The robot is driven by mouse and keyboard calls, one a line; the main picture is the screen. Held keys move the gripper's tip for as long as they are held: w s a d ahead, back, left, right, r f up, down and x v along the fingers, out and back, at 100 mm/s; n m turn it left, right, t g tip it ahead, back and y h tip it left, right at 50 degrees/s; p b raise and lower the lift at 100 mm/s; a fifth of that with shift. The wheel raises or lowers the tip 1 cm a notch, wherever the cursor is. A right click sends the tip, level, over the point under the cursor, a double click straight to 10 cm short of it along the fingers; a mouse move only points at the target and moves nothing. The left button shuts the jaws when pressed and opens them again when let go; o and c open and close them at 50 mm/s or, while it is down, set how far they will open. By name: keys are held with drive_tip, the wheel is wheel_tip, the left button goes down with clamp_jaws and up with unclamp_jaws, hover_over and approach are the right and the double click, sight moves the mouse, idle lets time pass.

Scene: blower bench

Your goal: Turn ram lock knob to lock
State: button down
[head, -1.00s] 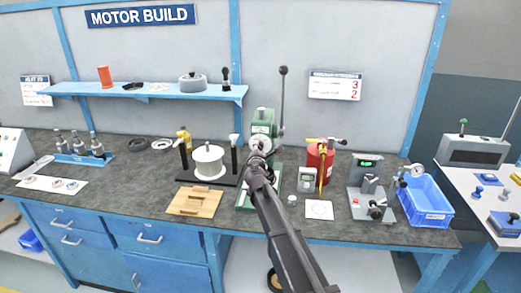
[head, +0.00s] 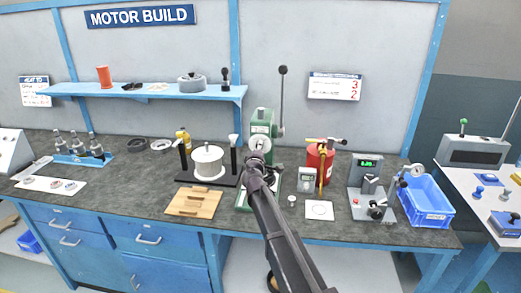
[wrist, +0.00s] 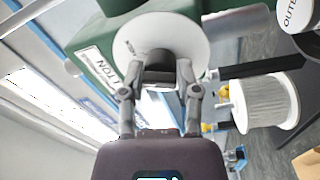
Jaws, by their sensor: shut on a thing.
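The green ram press (head: 263,116) stands on the bench, with a long lever rising at its right side. A white round plate (wrist: 185,38) is on its face in the wrist view, and the dark ram lock knob (wrist: 160,72) stands out from the middle of that plate. My gripper (wrist: 160,84) is shut on the knob, one finger on each side of it. In the head view my gripper (head: 257,156) is in front of the press and hides the knob. The knob's pointing direction is hard to tell, and the plate's marks are partly hidden.
A white spool (head: 207,162) on a black stand is left of the press. A red canister (head: 320,160) and a grey meter (head: 306,180) are close on the right. A wooden block (head: 194,202) lies at the front left. A blue bin (head: 428,205) is farther right.

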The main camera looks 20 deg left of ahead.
drive_tip(key=m, duration=0.5)
drive_tip(key=shift+w+h, duration=0.2)
drive_tip(key=shift+h, duration=0.1)
drive_tip(key=shift+c, duration=1.8)
unclamp_jaws()
drive_tip(key=shift+s, duration=0.15)
drive_tip(key=shift+s, duration=0.1)
